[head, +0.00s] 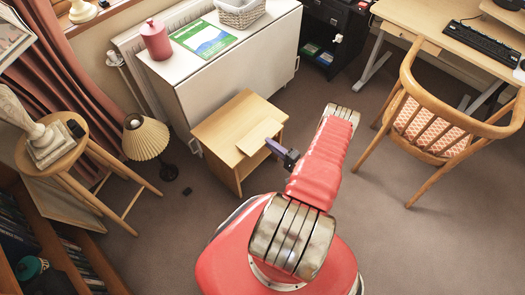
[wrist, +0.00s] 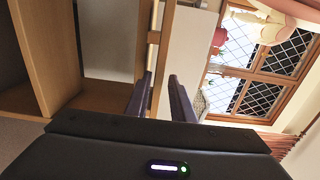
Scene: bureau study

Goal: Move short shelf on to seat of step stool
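A low wooden unit with a square top and an open front (head: 222,122) stands in front of the white cabinet; it looks like the step stool, though I cannot be sure. A small pale board (head: 254,141), likely the short shelf, shows at its right front edge; I cannot tell whether it rests on the unit or is apart from it. My gripper (head: 279,146) is at the board's right side. In the wrist view my gripper (wrist: 160,92) has its two fingers apart, with a narrow wooden strip (wrist: 160,45) between them and a gap beside the right finger.
A white cabinet (head: 228,75) stands behind, with a red canister (head: 155,40) and a basket on top. A round stool (head: 62,158) with a statue and a pleated lamp (head: 146,138) are at left. A chair (head: 440,120) is at right.

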